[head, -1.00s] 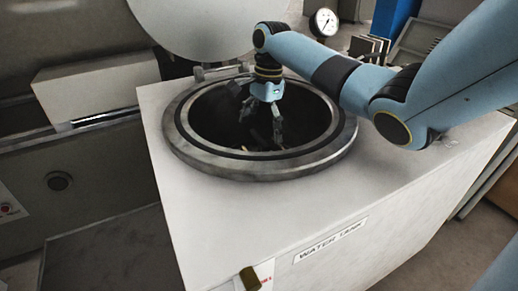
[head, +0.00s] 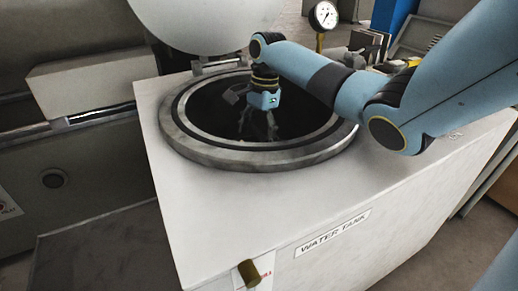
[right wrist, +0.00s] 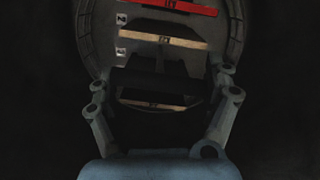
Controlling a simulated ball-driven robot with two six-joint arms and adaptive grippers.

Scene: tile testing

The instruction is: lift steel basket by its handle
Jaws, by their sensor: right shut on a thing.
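The steel basket (right wrist: 85,45) shows from above in the right wrist view as a round grey wall, with a red bar and pale tan bars across its inside. A dark crossbar (right wrist: 160,83), which looks like its handle, runs between the fingers of my right gripper (right wrist: 163,82). The gripper is shut on this handle, though the contact is dim. In the head view my right gripper (head: 258,128) reaches down into the round opening of the water tank. The basket is lost in the dark there. My left gripper is not in view.
The water tank (head: 230,215) has a thick metal rim (head: 200,152) around the gripper. A round lid (head: 205,20) stands raised behind the opening. A pressure gauge (head: 324,15) stands at the back. The white tank top in front is clear.

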